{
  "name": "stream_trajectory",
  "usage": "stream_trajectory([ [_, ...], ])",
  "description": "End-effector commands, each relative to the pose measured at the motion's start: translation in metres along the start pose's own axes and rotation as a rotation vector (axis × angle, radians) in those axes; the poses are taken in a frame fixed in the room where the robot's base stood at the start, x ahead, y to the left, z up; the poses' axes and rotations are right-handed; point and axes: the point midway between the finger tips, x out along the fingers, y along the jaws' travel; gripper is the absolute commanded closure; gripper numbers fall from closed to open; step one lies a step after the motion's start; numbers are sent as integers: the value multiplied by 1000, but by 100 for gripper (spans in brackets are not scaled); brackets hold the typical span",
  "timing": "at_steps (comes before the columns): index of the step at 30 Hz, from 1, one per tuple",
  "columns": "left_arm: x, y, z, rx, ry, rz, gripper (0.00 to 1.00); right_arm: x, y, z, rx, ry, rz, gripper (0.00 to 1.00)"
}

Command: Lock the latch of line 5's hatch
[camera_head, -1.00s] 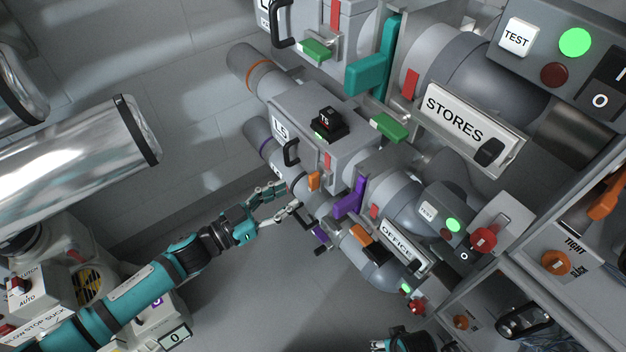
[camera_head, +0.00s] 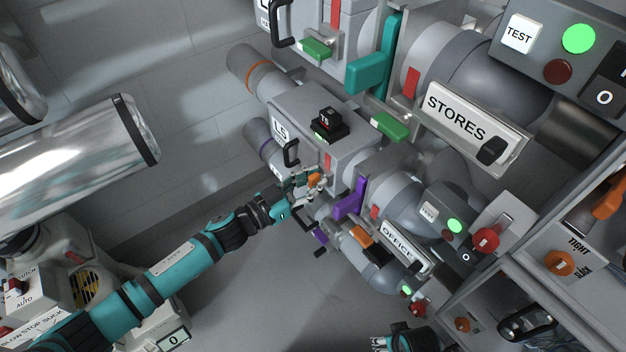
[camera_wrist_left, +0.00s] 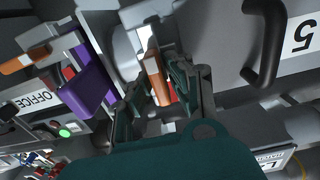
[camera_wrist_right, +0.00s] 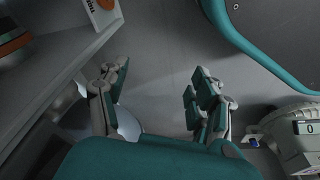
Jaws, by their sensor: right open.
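The line 5 hatch (camera_head: 310,130) is a grey box marked L5 in the head view; its "5" label (camera_wrist_left: 302,36) shows in the left wrist view. Its orange latch (camera_head: 314,179) is on the lower side near a red strip. In the left wrist view the orange latch (camera_wrist_left: 156,78) stands between the fingers of my left gripper (camera_wrist_left: 158,88). These fingers look apart, one on each side of the latch; contact is not clear. My left gripper (camera_head: 308,184) partly covers the latch area in the head view. My right gripper (camera_wrist_right: 158,95) is open and empty, over the floor.
A black handle (camera_head: 291,152) sits on the hatch near the latch. A purple lever (camera_head: 350,199) is just right of my left gripper. The OFFICE blower (camera_head: 403,246) lies below right, the STORES blower (camera_head: 457,118) above right. A metal shelf edge fills the right side.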

Motion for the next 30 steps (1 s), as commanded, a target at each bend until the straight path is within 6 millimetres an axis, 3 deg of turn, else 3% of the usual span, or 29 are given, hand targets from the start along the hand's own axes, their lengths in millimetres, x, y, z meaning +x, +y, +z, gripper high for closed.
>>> stream_trajectory([
  [1, 0, 0, 0, 0, 0, 0, 91, 0, 0, 0, 0, -1, 0, 35],
  [3, 0, 0, 0, 0, 0, 0, 100, 1, 0, 1, 0, -2, 0, 35],
  [17, 0, 0, 0, 49, 0, 0, 100, 3, 0, 3, 0, -1, 1, 35],
  [30, 0, 2, 0, 383, 0, -1, 100, 26, -1, 22, -5, -18, -1, 35],
])
